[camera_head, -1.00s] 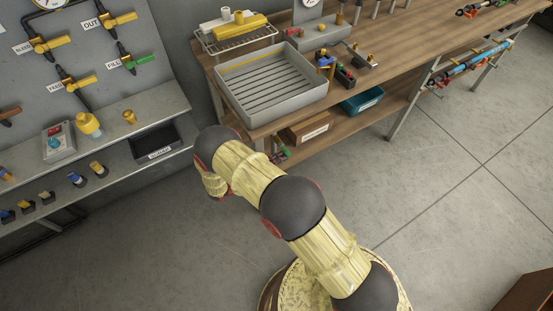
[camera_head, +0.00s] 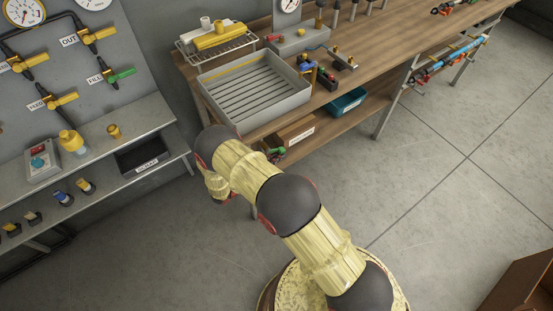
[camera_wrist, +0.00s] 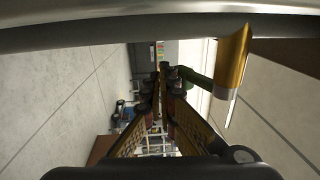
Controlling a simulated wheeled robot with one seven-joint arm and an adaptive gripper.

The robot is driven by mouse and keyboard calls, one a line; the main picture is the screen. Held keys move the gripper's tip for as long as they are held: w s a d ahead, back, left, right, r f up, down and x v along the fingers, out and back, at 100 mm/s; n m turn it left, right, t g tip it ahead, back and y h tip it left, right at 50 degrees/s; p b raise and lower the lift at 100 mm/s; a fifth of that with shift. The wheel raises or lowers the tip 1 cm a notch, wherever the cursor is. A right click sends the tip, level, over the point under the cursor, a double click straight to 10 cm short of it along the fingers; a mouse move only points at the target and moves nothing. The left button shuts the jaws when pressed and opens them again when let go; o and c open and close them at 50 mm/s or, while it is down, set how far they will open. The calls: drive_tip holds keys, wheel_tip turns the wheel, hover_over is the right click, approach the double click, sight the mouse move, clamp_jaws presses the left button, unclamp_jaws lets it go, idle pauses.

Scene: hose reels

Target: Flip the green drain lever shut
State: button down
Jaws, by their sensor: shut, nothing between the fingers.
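A green lever (camera_wrist: 194,78) shows in the wrist view just right of my fingertips, beside a brass cylindrical fitting (camera_wrist: 232,62). In the head view, a small green part (camera_head: 276,152) shows below the front of the grey slatted tray (camera_head: 283,108), beside my arm; it appears to be the same lever. My gripper (camera_wrist: 163,73) is shut and empty, its tips close to the lever's left end. Whether they touch I cannot tell. In the head view my gripper is hidden behind my arm.
The wooden bench (camera_head: 350,72) holds the tray and small fittings. A brown box (camera_head: 297,133) and teal bin (camera_head: 346,102) sit on its lower shelf. A grey edge (camera_wrist: 130,30) crosses the wrist view above my fingers. Another green lever (camera_head: 121,75) is on the wall panel. Open floor lies right.

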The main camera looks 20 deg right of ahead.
drive_tip(key=shift+w+d+r+h, duration=0.1)
drive_tip(key=shift+d+h, duration=0.05)
drive_tip(key=shift+h, duration=0.15)
drive_tip(key=shift+r, duration=0.1)
idle(0.3)
